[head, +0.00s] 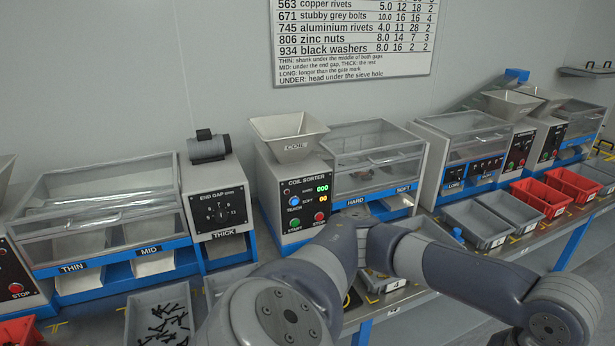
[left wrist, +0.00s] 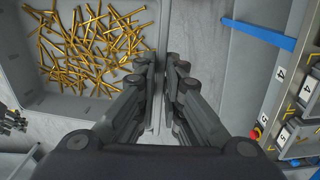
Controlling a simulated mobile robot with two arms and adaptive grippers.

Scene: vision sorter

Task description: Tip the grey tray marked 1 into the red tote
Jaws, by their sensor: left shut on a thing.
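In the left wrist view, a grey tray (left wrist: 33,88) at the upper left holds many long brass-coloured bolts or pins (left wrist: 95,45). Its number is not visible, so I cannot tell whether it is the one marked 1. My left gripper (left wrist: 166,62) is shut at the tray's right side, its fingers on either side of a thin pale wall. The head view does not show this gripper. One red tote (head: 22,331) is cut off at the lower left of the head view. Red totes (head: 540,197) also stand on the right bench. My right gripper is not in view.
A grey tray (head: 133,318) of dark bolts stands at the lower left. Sorting machines, including the coil sorter (head: 296,212), line the wall. Grey trays (head: 478,222) sit beside the right red totes. Labels 4 and 5 show on a bench edge (left wrist: 287,100). My arm links cover the lower middle.

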